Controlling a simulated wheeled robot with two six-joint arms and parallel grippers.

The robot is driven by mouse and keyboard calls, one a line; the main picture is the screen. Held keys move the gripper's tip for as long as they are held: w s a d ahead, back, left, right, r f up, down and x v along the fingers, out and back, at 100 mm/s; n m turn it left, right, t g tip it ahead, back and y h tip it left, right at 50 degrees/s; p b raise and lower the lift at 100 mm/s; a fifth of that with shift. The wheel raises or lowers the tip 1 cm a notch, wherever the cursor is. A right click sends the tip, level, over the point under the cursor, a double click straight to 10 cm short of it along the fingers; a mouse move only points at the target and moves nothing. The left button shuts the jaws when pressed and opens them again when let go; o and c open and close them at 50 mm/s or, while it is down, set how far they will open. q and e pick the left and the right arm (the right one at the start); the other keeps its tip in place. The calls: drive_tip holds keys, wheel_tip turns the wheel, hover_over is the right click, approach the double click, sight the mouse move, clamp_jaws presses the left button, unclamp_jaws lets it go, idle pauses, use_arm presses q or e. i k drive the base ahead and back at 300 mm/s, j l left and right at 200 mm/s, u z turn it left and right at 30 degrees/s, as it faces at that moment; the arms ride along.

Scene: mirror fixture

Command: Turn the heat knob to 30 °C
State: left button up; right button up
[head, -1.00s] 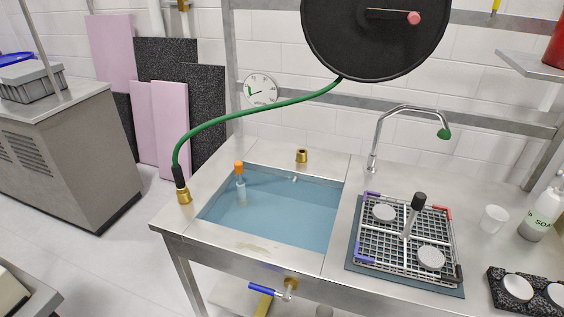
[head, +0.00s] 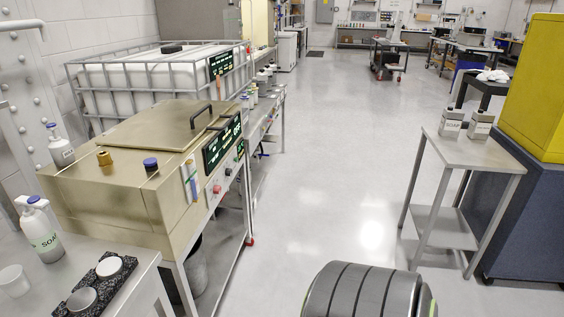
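A beige metal tank unit (head: 110,205) with a handled lid (head: 150,125) stands at left on a bench. Its front has a dark panel with green digits (head: 222,145), too small to read. A small round red control (head: 216,189) sits on the front below the panel. I cannot tell which control is the heat knob, and no 30 °C mark is readable. Neither of my grippers is in view.
A steel table with a soap bottle (head: 40,232) and a black tray (head: 97,284) is at near left. A caged white tank (head: 150,78) stands behind the unit. A small table (head: 465,152) is at right.

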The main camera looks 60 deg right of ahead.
sight(217, 189)
drive_tip(key=z, duration=1.7)
